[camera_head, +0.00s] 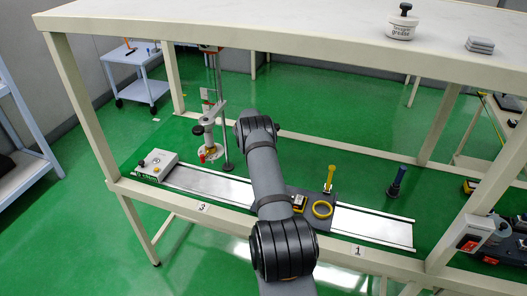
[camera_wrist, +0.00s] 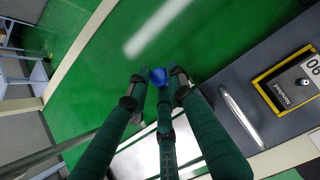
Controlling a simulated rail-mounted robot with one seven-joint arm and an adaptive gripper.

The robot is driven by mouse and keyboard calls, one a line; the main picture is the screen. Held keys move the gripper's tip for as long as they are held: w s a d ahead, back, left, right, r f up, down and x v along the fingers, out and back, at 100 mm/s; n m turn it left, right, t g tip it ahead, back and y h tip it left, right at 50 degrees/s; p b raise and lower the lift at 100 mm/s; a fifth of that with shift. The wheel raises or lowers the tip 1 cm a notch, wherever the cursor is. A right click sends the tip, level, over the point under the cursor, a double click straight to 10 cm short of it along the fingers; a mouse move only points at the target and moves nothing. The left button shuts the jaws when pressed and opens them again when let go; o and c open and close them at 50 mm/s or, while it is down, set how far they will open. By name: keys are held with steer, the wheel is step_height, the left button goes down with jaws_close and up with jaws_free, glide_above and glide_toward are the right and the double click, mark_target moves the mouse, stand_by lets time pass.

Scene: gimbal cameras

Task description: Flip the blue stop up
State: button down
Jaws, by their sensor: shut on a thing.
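The blue stop (camera_wrist: 159,77) shows in the wrist view as a small bright blue piece between my fingertips. My gripper (camera_wrist: 158,79) is shut on it, with dark teal fingers on both sides and one below. The fingers hide most of the stop, so its tilt is unclear. In the head view my arm hides the gripper and this piece. Another dark blue post (camera_head: 397,182) stands upright to the right, apart from my arm.
A white control box (camera_head: 156,164) and a stand (camera_head: 222,120) are left.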

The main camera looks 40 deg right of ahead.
steer(key=c, duration=1.9)
jaws_free()
steer(key=shift+w+d+r, duration=0.25)
steer(key=shift+d+r, duration=0.6)
steer(key=shift+d, duration=0.2)
steer(key=shift+o, duration=0.4)
steer(key=shift+x, duration=0.9)
steer(key=shift+s+a, duration=0.3)
steer(key=w+v, duration=0.1)
steer(key=v, duration=1.1)
steer(key=shift+a, duration=0.4)
steer(key=shift+r, duration=0.1)
steer(key=x, duration=1.2)
steer(key=shift+s+d, duration=0.2)
